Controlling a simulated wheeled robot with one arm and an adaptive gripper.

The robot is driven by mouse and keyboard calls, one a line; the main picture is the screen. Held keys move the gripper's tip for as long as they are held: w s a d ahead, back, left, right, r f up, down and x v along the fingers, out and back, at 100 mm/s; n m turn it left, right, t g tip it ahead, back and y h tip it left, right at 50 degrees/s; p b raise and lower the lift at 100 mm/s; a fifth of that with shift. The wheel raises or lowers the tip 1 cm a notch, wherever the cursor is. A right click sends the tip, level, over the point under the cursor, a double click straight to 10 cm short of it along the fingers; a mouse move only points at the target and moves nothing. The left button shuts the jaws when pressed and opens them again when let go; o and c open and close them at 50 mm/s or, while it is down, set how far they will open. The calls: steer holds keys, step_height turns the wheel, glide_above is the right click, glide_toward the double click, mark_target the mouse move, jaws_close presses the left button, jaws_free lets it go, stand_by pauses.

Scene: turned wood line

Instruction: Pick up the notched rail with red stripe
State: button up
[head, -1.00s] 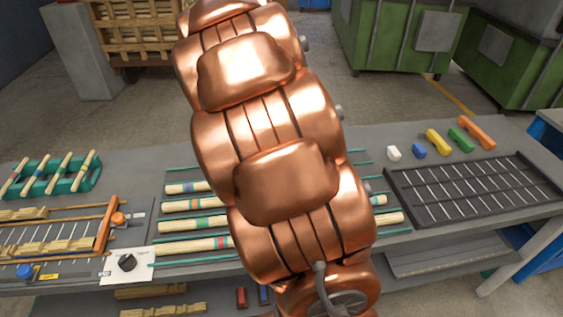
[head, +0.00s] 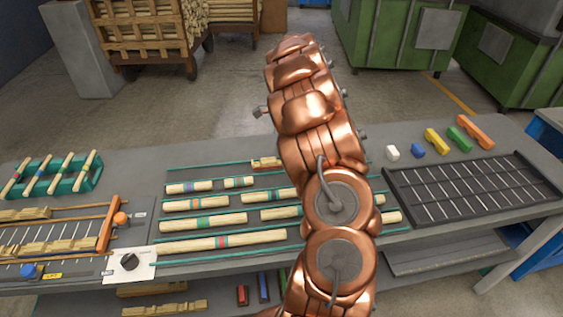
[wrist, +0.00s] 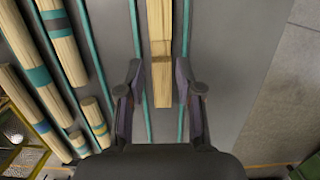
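A notched wooden rail (head: 266,162) lies in the back row of the table, partly hidden behind my arm; a small reddish mark shows on it in the head view. In the wrist view a pale notched rail (wrist: 160,85) runs lengthwise between the fingers, its step cut visible; no red stripe shows there. My gripper (wrist: 159,92) is open, one finger on each side of this rail, with gaps on both sides. Whether the fingertips are at its height I cannot tell. In the head view my arm hides the gripper.
Rows of banded round spindles (head: 203,222) lie beside the rail, between green strips (wrist: 95,45). A black slotted rack (head: 470,190) stands at right, with coloured blocks (head: 437,141) behind it. A teal rack of spindles (head: 70,177) stands at left.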

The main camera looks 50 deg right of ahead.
mark_target(280, 161)
steer(key=shift+w+a+f+p, duration=0.1)
steer(key=shift+f+p, duration=0.65)
steer(key=shift+f, duration=0.95)
steer(key=shift+w+a+f+p, duration=0.1)
steer(key=shift+f+p, duration=0.6)
steer(key=shift+f, duration=1)
steer(key=shift+c, duration=0.3)
jaws_close()
